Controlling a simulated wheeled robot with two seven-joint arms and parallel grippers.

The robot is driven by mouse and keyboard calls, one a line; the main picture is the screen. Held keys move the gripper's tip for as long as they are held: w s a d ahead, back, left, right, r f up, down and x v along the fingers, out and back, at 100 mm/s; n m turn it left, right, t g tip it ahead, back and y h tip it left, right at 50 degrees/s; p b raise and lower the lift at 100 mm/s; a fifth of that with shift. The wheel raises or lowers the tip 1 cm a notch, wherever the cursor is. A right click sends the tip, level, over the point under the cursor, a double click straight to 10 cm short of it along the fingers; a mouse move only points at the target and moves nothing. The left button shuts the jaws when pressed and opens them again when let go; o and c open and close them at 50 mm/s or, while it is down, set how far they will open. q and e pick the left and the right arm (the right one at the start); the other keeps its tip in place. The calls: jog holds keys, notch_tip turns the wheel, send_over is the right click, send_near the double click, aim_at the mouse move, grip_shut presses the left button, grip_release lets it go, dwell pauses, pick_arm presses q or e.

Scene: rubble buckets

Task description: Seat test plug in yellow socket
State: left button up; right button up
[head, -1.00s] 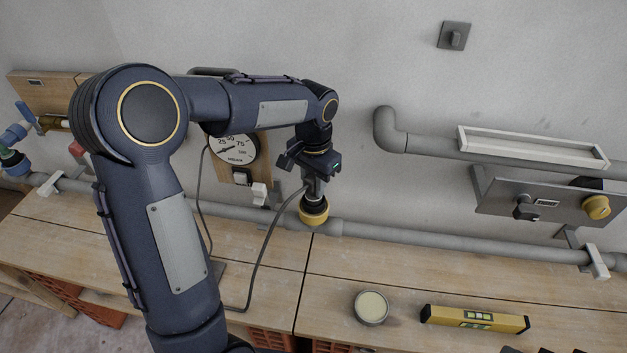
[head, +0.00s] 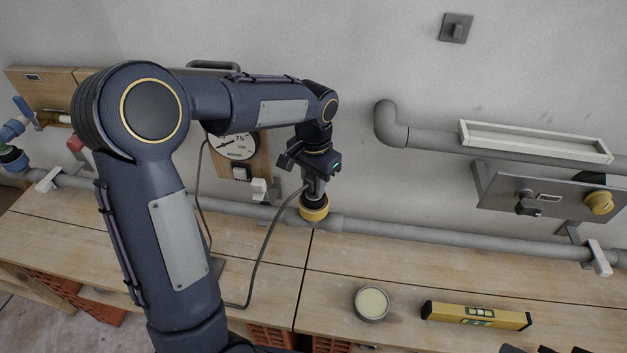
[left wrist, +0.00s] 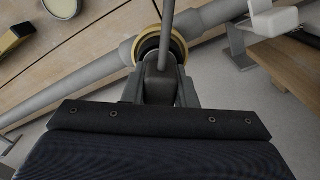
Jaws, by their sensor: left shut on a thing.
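My left gripper (head: 315,178) points down at the grey wall pipe and is shut on the test plug, a dark grey piece with a cable. The test plug (left wrist: 160,82) shows between the fingers in the left wrist view, its cable crossing in front. The yellow socket (head: 314,213) sits on the pipe directly below the gripper, and its ring (left wrist: 178,48) shows around the plug's far end in the left wrist view. The plug's lower end is at the socket's mouth; I cannot tell how deep it sits. My right gripper is not in view.
The grey pipe (head: 420,235) runs along the wall behind the wooden bench (head: 250,260). A round tin (head: 371,303) and a yellow spirit level (head: 475,316) lie on the bench. A gauge board (head: 257,160) stands left of the gripper; the cable (head: 262,250) hangs to the bench.

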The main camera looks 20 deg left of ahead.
pick_arm(q)
jog(key=o, duration=1.1)
notch_tip(320, 180, up, 8)
jog(key=shift+f, duration=0.25)
jog(key=shift+r, duration=0.2)
jog(key=shift+s, duration=0.1)
